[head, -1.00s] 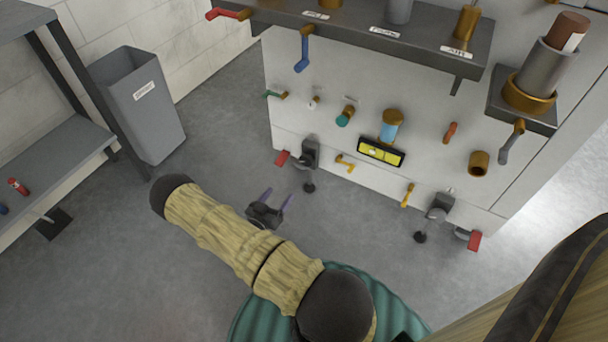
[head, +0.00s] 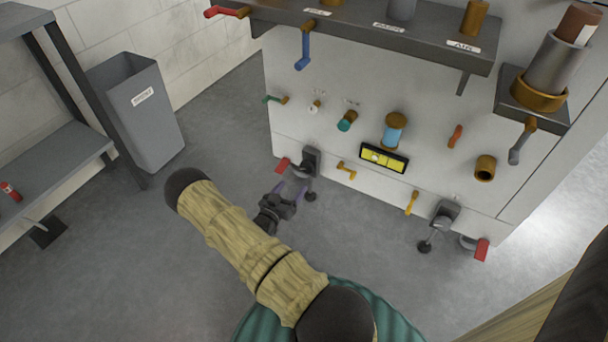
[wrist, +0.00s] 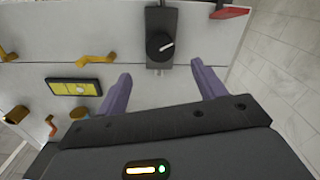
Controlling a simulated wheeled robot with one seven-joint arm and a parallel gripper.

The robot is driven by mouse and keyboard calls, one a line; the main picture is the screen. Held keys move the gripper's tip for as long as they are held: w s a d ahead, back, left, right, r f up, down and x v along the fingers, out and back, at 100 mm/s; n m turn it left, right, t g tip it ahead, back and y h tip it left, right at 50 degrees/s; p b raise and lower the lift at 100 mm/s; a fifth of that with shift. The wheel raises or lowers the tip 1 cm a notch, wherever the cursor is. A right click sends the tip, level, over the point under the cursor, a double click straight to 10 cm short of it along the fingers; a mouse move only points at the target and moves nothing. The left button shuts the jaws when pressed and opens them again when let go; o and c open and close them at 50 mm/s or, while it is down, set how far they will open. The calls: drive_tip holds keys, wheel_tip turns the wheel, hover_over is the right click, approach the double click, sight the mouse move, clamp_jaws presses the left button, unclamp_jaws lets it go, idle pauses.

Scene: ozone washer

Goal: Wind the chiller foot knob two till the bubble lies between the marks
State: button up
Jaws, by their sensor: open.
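A foot with a black round knob (wrist: 160,46) bearing a white pointer line is straight ahead in the wrist view; in the head view this left foot (head: 310,157) is at the chiller's lower left. My gripper (head: 291,189) is open and empty, its purple fingers (wrist: 160,73) pointing at this knob, apart from it. A second foot (head: 446,212) is at the lower right. No readable number tells which is two. The yellow level (head: 384,157) is between the feet, higher up; its pale bubble appears left of centre in the head view. The marks are too small to judge.
A red lever (head: 282,165) sticks out beside the left foot and another red one (head: 482,249) beside the right foot. A yellow handle (head: 346,170) is right of the left foot. A grey bin (head: 140,110) stands at left. The floor before the panel is clear.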

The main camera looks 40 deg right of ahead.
sight(306, 169)
drive_tip(key=b+x, duration=0.4)
drive_tip(key=x, duration=0.4)
drive_tip(key=shift+w+d+f, duration=0.15)
drive_tip(key=shift+d, duration=0.2)
drive_tip(key=shift+w+d, duration=0.2)
drive_tip(key=shift+d, duration=0.3)
drive_tip(key=shift+r, duration=0.2)
drive_tip(key=c, duration=1)
